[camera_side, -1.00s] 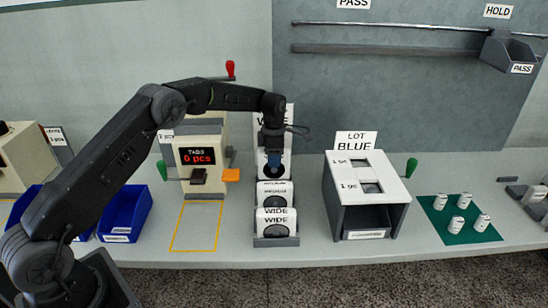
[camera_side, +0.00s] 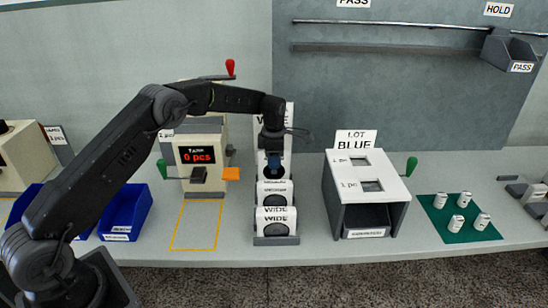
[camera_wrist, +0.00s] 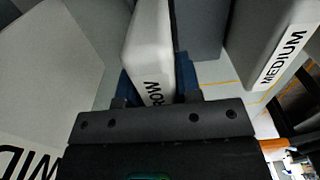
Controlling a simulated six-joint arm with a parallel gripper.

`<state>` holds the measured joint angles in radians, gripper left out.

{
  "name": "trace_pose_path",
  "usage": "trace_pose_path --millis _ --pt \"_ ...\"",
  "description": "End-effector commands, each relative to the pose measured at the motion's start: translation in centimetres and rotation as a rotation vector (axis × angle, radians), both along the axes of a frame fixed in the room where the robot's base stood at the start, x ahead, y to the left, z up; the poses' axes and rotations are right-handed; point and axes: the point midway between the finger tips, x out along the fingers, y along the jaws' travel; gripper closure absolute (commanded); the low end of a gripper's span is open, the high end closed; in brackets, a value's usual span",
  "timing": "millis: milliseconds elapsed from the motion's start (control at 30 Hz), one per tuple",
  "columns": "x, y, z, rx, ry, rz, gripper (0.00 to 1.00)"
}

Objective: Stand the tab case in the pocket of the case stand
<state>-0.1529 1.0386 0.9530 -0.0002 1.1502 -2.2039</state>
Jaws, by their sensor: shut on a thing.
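My gripper (camera_side: 272,162) is at the back of a short row of white cases in the side view. Its blue fingers (camera_wrist: 183,72) are shut on a white case with a label ending in "ROW" (camera_wrist: 150,50), seen in the wrist view. The arm and fingers largely hide this case in the side view. I cannot tell whether the held case touches a pocket floor.
A white-topped "BLUE" lot box (camera_side: 372,185) is to the right. A counter with a red display (camera_side: 197,156) and blue bins (camera_side: 127,213) are left. A grey block marked "MEDIUM" (camera_wrist: 265,40) is near the held case.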

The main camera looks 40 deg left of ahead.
Motion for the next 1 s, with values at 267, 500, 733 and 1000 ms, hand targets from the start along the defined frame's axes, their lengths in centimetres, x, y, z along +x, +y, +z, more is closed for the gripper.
trace_pose_path --millis 267,500,733,1000 --pt "0.0 0.0 -0.6 0.000 0.000 0.000 0.97" --pt "0.0 0.0 -1.2 0.000 -0.001 0.000 0.97" --pt "0.0 0.0 -1.8 0.000 0.000 0.000 0.97" --pt "0.0 0.0 -2.4 0.000 0.000 0.000 0.97"
